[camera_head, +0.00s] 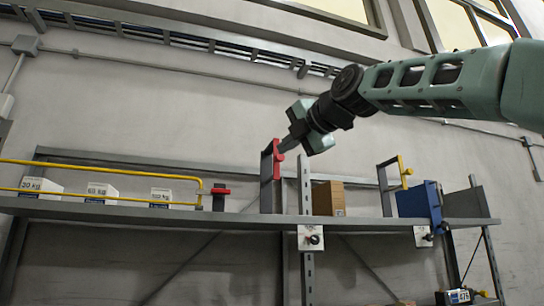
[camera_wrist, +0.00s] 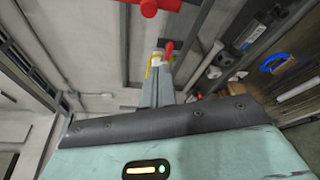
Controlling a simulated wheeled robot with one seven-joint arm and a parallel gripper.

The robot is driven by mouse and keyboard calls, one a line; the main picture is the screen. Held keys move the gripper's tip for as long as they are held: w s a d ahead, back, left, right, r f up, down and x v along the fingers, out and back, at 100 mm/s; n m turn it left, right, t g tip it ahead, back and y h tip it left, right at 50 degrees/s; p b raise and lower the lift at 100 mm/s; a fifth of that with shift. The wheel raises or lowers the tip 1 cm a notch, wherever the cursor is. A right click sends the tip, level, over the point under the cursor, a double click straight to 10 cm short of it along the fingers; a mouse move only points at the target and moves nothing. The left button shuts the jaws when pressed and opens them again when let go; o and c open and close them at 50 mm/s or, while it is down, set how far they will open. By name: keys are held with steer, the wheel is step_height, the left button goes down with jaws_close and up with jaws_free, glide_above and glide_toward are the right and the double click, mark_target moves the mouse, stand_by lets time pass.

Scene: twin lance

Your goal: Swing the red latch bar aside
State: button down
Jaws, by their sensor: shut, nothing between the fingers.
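A red latch bar (camera_head: 277,163) stands upright on a grey upright frame (camera_head: 266,180) near the middle of the long shelf. My gripper (camera_head: 284,146) is shut and empty, with its fingertips right at the upper part of this red bar. I cannot tell whether they touch it. In the wrist view my gripper's fingers (camera_wrist: 160,80) are together, with a small red piece (camera_wrist: 168,49) just past their tips. A larger red bar with a round end (camera_wrist: 150,7) crosses the top of that view; I cannot tell which red part it is.
Left of the frame, a short post carries another red handle (camera_head: 215,192). A yellow rail (camera_head: 120,168) fronts several white boxes. To the right stand a brown box (camera_head: 328,198), a frame with a yellow bar (camera_head: 403,172) and a blue bin (camera_head: 419,203).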

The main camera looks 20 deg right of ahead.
mark_target(277, 157)
steer(key=w+p, duration=0.7)
steer(key=w, duration=0.2)
steer(key=shift+w+d+r, duration=0.1)
steer(key=shift+w, duration=0.15)
steer(key=shift+d, duration=0.25)
